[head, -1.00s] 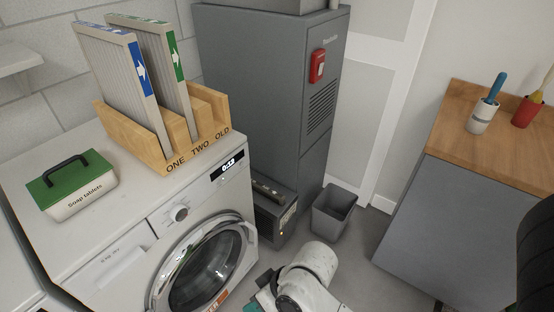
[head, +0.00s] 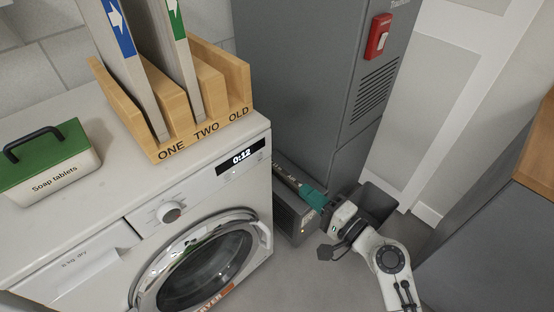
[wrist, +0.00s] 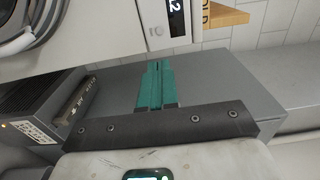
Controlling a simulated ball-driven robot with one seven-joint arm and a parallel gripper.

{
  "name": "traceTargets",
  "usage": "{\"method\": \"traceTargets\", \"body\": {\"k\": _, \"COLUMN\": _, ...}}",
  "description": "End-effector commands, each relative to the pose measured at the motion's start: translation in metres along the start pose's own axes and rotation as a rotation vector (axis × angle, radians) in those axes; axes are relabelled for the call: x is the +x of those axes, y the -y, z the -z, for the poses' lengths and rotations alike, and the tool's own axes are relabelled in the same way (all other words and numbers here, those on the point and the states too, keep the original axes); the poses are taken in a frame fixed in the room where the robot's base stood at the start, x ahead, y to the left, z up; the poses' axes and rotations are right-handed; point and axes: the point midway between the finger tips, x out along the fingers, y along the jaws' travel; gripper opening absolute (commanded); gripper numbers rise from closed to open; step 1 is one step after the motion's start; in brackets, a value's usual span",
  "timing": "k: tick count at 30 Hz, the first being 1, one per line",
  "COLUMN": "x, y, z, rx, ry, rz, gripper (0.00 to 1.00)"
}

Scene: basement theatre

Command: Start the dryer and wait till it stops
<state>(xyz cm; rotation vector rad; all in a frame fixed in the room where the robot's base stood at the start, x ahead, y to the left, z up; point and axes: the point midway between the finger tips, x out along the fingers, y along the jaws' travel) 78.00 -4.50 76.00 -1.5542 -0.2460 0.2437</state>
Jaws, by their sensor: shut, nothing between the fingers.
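The white dryer (head: 147,215) stands at the left in the head view, its round glass door (head: 205,270) closed. Its display (head: 241,156) is lit and reads 0:12. A round dial (head: 170,211) sits left of the display. My gripper (head: 308,191) has teal fingers, shut and empty. It is right of the dryer's front corner, above a low dark grey unit. In the wrist view the shut fingers (wrist: 154,84) point toward the grey cabinet, with the dryer's edge (wrist: 120,25) and part of the display beyond them.
A wooden rack (head: 205,128) marked ONE, TWO, OLD holds two filters on the dryer, beside a green-lidded soap tablets box (head: 52,170). A tall grey cabinet (head: 310,90) with a red switch (head: 378,37) stands behind. A grey bin (head: 382,196) is partly hidden by my arm.

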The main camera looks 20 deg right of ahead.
Motion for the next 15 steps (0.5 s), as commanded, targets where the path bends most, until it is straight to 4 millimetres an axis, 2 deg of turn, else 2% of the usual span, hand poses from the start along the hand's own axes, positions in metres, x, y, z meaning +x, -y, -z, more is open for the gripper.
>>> {"method": "traceTargets", "body": {"k": 5, "x": 0.004, "y": 0.0, "z": 0.0, "rx": -0.001, "ry": 0.002, "rz": -0.001, "gripper": 0.0}}
{"method": "traceTargets", "body": {"k": 8, "x": 0.013, "y": 0.001, "z": -0.001, "rx": -0.001, "ry": 0.003, "rz": 0.0, "gripper": 0.0}}
{"method": "traceTargets", "body": {"k": 15, "x": 0.057, "y": 0.002, "z": -0.001, "rx": -0.002, "ry": 0.004, "rz": 0.0, "gripper": 0.0}}
